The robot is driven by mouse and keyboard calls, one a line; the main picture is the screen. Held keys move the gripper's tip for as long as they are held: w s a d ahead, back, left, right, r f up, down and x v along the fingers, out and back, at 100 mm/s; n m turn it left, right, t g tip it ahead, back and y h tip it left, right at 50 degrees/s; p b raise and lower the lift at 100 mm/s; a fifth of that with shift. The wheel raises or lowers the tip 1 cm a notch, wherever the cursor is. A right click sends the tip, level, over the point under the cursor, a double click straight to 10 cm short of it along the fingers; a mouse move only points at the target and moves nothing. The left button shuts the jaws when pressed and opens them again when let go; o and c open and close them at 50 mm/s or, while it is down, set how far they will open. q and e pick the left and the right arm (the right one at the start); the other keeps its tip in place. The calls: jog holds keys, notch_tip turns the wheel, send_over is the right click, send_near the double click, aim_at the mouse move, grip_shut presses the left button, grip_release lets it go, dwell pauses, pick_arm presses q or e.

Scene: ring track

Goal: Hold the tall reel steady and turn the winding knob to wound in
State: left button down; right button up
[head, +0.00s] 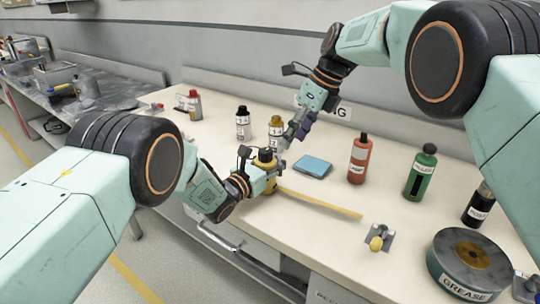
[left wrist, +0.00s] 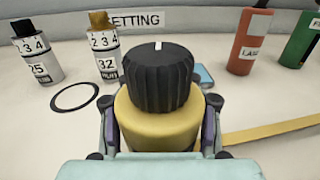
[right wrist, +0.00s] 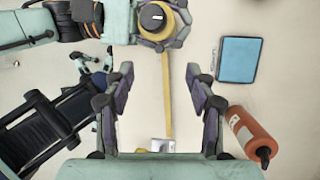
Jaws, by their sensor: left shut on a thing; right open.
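The tall reel (left wrist: 160,126) is a yellow cylinder with a ribbed black winding knob (left wrist: 157,78) on top. The knob has a white mark pointing away from my left wrist. My left gripper (head: 266,180) is shut around the reel's yellow body, one finger on each side in the left wrist view. A yellow tape runs from the reel to the right across the table (head: 320,203). My right gripper (head: 290,138) is open and empty above the table. In the right wrist view the reel and knob (right wrist: 157,16) lie beyond its fingertips, not between them.
A blue pad (head: 312,166), an orange-red bottle (head: 358,160) and a green bottle (head: 421,172) stand right of the reel. Two small numbered bottles stand behind it. A grease tin (head: 468,262) and a small metal bracket (head: 379,237) are near the front right.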

aim_at(267, 150)
jog(key=s+f+n+t+y, duration=0.2)
jog(key=s+f+n+y, duration=0.5)
jog(key=n+y, duration=0.7)
jog(key=w+a+n+t+h, duration=0.1)
jog(key=w+a+n+t, duration=0.1)
jog(key=n, duration=0.5)
jog(key=w+a+n+t+h, duration=0.1)
jog(key=w+n, duration=0.3)
jog(key=n, duration=0.4)
jog(key=w+a+n+t+h, duration=0.1)
jog(key=w+a+n+t, duration=0.2)
jog(key=n, duration=0.5)
jog(key=shift+w+a+r, duration=0.2)
jog(key=shift+a+r, duration=0.05)
jog(key=shift+a, duration=0.2)
